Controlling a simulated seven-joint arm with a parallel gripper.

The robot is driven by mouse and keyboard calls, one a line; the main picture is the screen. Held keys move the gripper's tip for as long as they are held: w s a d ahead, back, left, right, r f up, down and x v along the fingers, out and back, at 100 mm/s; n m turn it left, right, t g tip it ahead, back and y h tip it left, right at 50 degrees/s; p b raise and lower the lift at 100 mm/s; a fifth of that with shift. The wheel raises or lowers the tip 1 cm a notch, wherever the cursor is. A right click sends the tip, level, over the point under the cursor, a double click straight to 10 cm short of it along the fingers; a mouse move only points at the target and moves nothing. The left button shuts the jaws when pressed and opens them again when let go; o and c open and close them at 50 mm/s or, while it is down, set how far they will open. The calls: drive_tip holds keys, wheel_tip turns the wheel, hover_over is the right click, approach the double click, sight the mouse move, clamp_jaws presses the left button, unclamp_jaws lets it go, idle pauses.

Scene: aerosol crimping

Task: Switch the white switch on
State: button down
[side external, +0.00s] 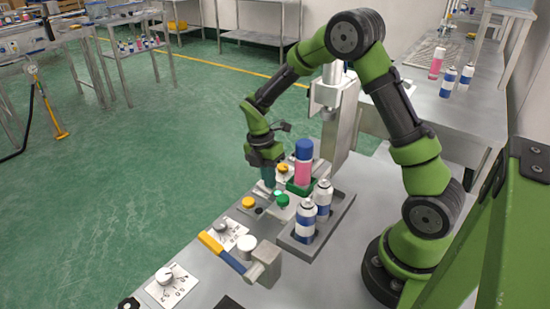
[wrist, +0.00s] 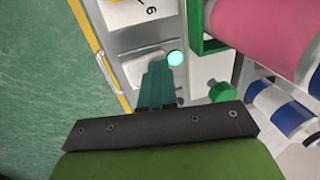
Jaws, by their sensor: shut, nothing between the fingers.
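My gripper (side external: 267,184) points down at the machine's front edge, left of the pink can with a blue cap. Its teal fingers (wrist: 156,70) are shut with nothing between them. In the wrist view the fingertips are over or against a white switch (wrist: 143,70), partly hidden by them. I cannot tell whether they touch it. A small round lamp (wrist: 176,58) beside the fingertips glows pale green. In the side view the switch is hidden behind the gripper or too small to make out.
The pink can (side external: 303,168) stands in a green holder right of my gripper. White-and-blue cans (side external: 305,220) stand in a grey tray. A green button (side external: 282,200), a yellow button (side external: 249,202), a dial (side external: 220,226) and a yellow-and-blue lever (side external: 222,252) are nearby.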

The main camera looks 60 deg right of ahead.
wheel_tip(320, 180, up, 13)
drive_tip(key=s, duration=0.3)
drive_tip(key=s+a+r+m+t+y, duration=0.1)
drive_tip(key=s+a+r+m+t, duration=0.3)
drive_tip(key=m, duration=0.7)
drive_tip(key=s+a+r+m+t+y, duration=0.1)
drive_tip(key=s+a+r+m+t, duration=0.3)
drive_tip(key=s+m, duration=0.4)
drive_tip(key=r+m+t, duration=0.1)
drive_tip(key=m, duration=0.2)
drive_tip(key=shift+a, duration=0.35)
